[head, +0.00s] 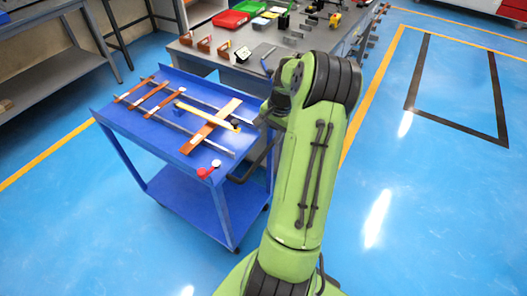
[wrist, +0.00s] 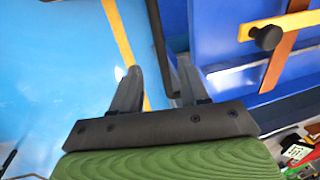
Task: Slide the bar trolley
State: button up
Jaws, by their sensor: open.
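The bar trolley (head: 212,189) is a blue two-shelf cart standing left of my arm in the head view. In the wrist view the trolley (wrist: 214,38) fills the upper right. My gripper (wrist: 157,87) is open, its two grey fingers apart. The dark handle (wrist: 157,32) comes down close to the right finger; contact is unclear. In the head view my arm hides the fingers.
A grey workbench (head: 222,62) with red and green bins and small parts stands behind the trolley. Another bench (head: 60,75) is at the left. Blue floor is open at the right, with a black-outlined rectangle (head: 497,100) and yellow lines.

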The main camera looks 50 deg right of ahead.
aim_at(266, 151)
jog(key=f, duration=0.2)
jog(key=w+f+b, duration=0.1)
jog(key=f, duration=0.2)
jog(key=f+b, duration=0.1)
jog(key=f, duration=0.2)
jog(key=shift+w+a+f, duration=0.1)
jog(key=shift+w+f, duration=0.1)
jog(key=shift+w, duration=0.15)
grip_shut()
